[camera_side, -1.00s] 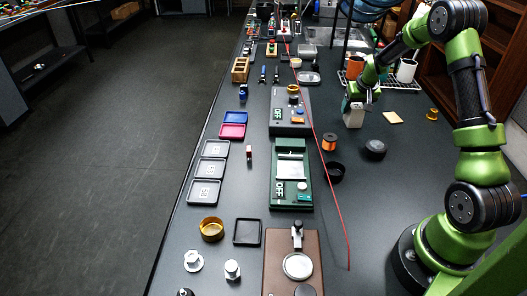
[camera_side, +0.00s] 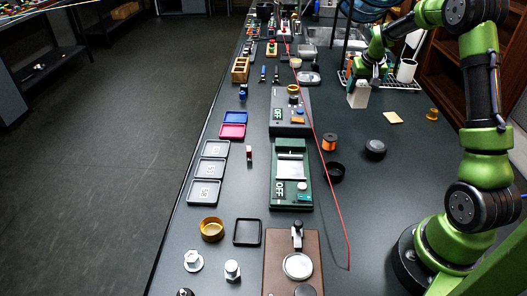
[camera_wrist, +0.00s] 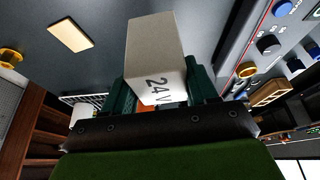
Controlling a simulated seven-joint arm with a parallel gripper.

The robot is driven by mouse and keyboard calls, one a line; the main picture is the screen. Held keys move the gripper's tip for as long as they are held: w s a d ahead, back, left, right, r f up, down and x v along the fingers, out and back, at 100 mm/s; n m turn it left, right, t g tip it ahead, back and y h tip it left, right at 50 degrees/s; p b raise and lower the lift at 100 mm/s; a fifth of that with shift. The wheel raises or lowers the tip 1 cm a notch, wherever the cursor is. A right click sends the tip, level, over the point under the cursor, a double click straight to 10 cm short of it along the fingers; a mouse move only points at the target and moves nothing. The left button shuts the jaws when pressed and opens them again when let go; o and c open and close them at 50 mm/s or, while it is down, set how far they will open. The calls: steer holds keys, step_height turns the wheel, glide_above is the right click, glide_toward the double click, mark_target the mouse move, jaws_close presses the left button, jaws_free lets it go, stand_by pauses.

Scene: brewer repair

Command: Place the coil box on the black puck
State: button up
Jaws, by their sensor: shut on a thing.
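The coil box is a pale block marked "24V" in the wrist view (camera_wrist: 157,55); it also shows in the side view (camera_side: 358,96), at the back right of the table. My gripper (camera_side: 371,80) is shut on the box from above, and its dark green fingers sit on both sides of it in the wrist view (camera_wrist: 162,88). The box appears raised off the table. The black puck (camera_side: 375,149) lies on the table in front of the box and slightly right of it in the side view. Its top looks empty. I cannot pick out the puck in the wrist view.
An orange spool (camera_side: 329,142) and a black ring (camera_side: 335,172) lie left of the puck. A tan square pad (camera_side: 393,118) and a small gold part (camera_side: 432,114) lie behind it. A white wire rack (camera_side: 403,84) with cups stands behind the gripper. A red cable (camera_side: 327,172) crosses the table.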

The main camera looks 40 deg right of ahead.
mark_target(360, 83)
step_height(360, 83, up, 4)
steer(key=shift+a+f, duration=0.1)
steer(key=shift+a, duration=0.05)
steer(key=shift+s+a+r, duration=0.25)
steer(key=shift+s+r, duration=0.15)
steer(key=shift+r, duration=0.05)
steer(key=shift+s+a+r, duration=0.2)
steer(key=shift+s+r, duration=0.15)
steer(key=shift+r, duration=0.1)
steer(key=s+a+m, duration=0.1)
steer(key=s+a, duration=0.6)
steer(key=s, duration=0.5)
steer(key=shift+s+a+f, duration=0.1)
steer(key=shift+s+f, duration=0.05)
steer(key=shift+f, duration=2.25)
steer(key=shift+s+a+f, duration=0.1)
steer(key=shift+s+f, duration=0.05)
steer(key=shift+f, duration=2.25)
